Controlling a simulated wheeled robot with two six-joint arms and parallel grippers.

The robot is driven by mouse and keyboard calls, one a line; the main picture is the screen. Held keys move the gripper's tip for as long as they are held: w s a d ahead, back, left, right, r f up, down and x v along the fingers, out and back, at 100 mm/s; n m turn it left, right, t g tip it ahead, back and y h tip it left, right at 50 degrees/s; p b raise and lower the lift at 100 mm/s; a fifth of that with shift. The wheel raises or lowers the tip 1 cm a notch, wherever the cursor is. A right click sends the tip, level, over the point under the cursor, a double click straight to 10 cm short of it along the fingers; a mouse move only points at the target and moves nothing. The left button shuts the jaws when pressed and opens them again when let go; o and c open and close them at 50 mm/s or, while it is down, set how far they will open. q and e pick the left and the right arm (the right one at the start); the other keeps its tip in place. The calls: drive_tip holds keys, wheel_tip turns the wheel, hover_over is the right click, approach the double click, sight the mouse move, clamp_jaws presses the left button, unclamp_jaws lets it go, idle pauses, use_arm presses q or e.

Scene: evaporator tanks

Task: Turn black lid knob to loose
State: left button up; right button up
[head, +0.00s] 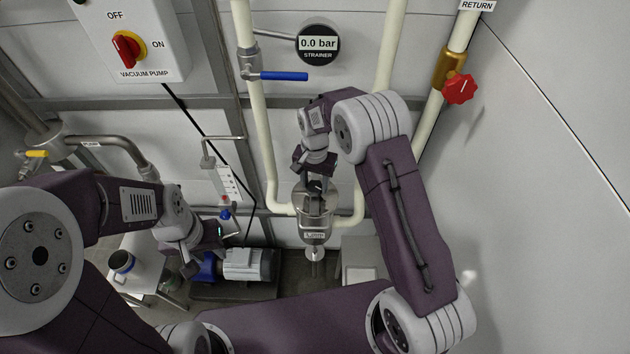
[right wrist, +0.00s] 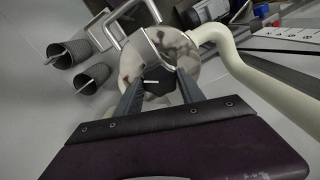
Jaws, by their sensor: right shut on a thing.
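The black lid knob (right wrist: 157,80), with a white pointer line, sits on a shiny round lid (right wrist: 130,65) in the right wrist view. My right gripper (right wrist: 158,86) has a finger on each side of the knob and is shut on it. In the head view my right gripper (head: 316,187) reaches down onto the top of the metal strainer vessel (head: 314,222), and its arm hides part of the surroundings; the knob is hard to make out there. My left gripper (head: 230,235) hangs at the lower left, away from the vessel; its fingers are too small to read.
Cream pipes (head: 262,130) rise beside the vessel, one with a blue-handled valve (head: 284,76). A strainer gauge (head: 318,44) reads 0.0 bar. A red valve knob (head: 460,89) is at upper right. A motor pump (head: 245,265) stands below my left gripper. Dark cylinders (right wrist: 69,53) lie beyond the lid.

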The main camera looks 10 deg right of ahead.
drive_tip(key=n+p, duration=0.1)
drive_tip(key=n, duration=0.4)
drive_tip(key=shift+r+n, duration=0.1)
drive_tip(key=shift+n, duration=0.2)
drive_tip(key=n, duration=0.6)
drive_tip(key=shift+p, duration=0.4)
drive_tip(key=n, duration=0.6)
drive_tip(key=shift+n+p, duration=0.3)
drive_tip(key=n, duration=0.6)
drive_tip(key=shift+n, duration=0.3)
drive_tip(key=o, duration=1.4)
drive_tip(key=shift+c, duration=0.2)
